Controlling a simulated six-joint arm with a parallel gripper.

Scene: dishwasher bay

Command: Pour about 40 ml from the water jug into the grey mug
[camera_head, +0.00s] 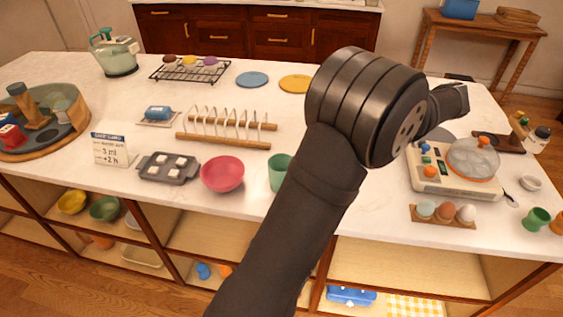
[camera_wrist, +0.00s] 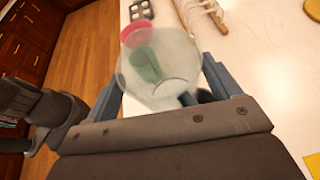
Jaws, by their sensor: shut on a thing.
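My gripper (camera_wrist: 163,78) is shut on a clear, round glass vessel in the wrist view, which I take for the water jug (camera_wrist: 182,62). The jug sits between the two blue-grey fingers. Its water level cannot be made out. In the head view my arm hides the jug and the fingertips. I cannot pick out a grey mug in either view; my arm covers part of the counter. A green cup (camera_head: 279,174) stands beside the arm; it shows through the glass in the wrist view.
A pink bowl (camera_head: 222,174), a dark tray with white cubes (camera_head: 150,176) and a wooden rack (camera_head: 222,145) lie left of my arm. A hotplate with a lidded pan (camera_head: 450,178) and an egg holder (camera_head: 425,219) are at right. A greenish lidded pitcher (camera_head: 119,60) stands at back left.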

